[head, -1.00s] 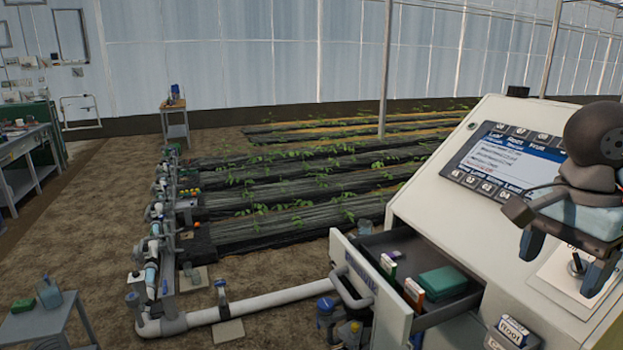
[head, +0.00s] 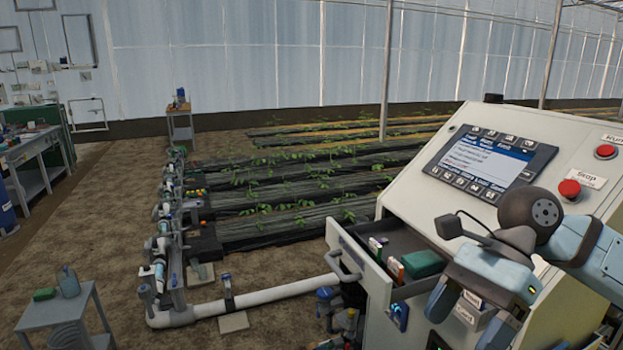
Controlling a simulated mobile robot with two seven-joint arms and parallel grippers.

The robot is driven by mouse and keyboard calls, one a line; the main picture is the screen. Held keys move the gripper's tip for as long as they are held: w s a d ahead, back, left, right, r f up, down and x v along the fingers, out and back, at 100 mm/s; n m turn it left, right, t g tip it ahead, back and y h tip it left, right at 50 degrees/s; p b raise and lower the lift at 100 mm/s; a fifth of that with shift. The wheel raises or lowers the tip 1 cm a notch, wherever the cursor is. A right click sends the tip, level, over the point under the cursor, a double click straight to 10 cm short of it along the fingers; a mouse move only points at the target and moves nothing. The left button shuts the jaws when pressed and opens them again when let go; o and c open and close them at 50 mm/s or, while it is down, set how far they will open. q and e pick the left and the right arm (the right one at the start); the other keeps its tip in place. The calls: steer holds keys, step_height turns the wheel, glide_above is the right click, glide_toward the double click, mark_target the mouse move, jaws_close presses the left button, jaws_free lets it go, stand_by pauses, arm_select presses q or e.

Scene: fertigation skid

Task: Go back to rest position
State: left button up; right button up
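My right gripper (head: 466,326) hangs from the arm that comes in from the right. Its two dark fingers point down and are spread apart, with nothing seen between them. It is in front of the white control cabinet (head: 405,200), just right of the open drawer (head: 358,262). The gripper and wrist hide part of the cabinet's lower front. My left gripper is out of view.
The cabinet has a screen (head: 486,158) and red buttons (head: 569,189). A white pipe (head: 265,299) runs along the ground.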

steer(key=a+r+m+y+p, duration=0.1)
steer(key=a+m+y+p, duration=0.2)
steer(key=a+m+y, duration=0.65)
steer(key=w+d+f+m+t+h+p, duration=0.25)
steer(key=f+m+t, duration=0.35)
steer(key=m+t, duration=0.7)
steer(key=w+d+f+m+t+h+p, duration=0.1)
steer(key=w+f+m+t, duration=0.5)
steer(key=m, duration=1.1)
steer(key=s+d+f+m+g+h+p, duration=0.1)
steer(key=s+f+m+h, duration=0.4)
steer(key=f, duration=0.7)
steer(key=s+d+f+m+g+h+p, duration=0.1)
steer(key=s+d+f+m+g+h, duration=0.1)
steer(key=s+f+m+h, duration=0.3)
steer(key=s+f+m+g, duration=0.1)
steer(key=s+f+m, duration=0.3)
steer(key=s+f, duration=0.3)
steer(key=shift+s+d+h, duration=0.3)
steer(key=shift+d, duration=0.05)
steer(key=shift+c, duration=0.2)
